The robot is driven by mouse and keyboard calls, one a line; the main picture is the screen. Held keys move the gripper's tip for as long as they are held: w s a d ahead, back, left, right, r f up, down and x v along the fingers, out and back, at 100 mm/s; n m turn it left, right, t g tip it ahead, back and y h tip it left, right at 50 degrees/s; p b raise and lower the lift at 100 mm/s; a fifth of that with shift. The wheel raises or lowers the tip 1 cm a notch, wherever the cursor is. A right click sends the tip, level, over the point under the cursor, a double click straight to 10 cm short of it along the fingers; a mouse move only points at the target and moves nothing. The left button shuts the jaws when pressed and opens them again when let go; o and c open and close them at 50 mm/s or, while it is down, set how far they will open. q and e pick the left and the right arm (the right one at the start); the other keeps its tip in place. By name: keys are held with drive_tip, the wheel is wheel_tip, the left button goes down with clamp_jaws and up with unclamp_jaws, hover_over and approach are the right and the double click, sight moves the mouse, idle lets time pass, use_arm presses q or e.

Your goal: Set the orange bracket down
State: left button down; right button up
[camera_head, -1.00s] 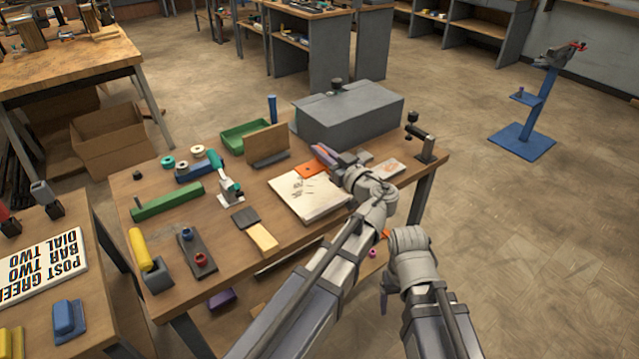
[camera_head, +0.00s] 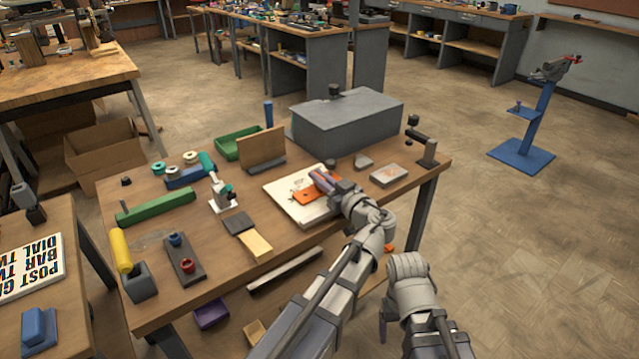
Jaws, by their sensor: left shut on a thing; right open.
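The orange bracket (camera_head: 304,196) is a flat orange piece over the white board or pad (camera_head: 285,194) on the wooden workbench. My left gripper (camera_head: 325,182) is shut on it, with the fingers partly covering it. I cannot tell whether the bracket touches the pad or hangs just above it. My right gripper (camera_head: 385,325) is low at the front, off the bench edge, and mostly hidden behind its own wrist; it holds nothing that I can see.
A large grey box (camera_head: 347,122) stands behind the pad. A brown upright board (camera_head: 262,150) and a green tray (camera_head: 235,143) are to its left. A grey block (camera_head: 388,175) and a clamp-like stand (camera_head: 427,152) are at the right.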

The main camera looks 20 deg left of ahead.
use_arm(q)
drive_tip(key=shift+f, duration=0.1)
drive_tip(key=c, duration=1)
unclamp_jaws()
drive_tip(key=shift+o, duration=0.2)
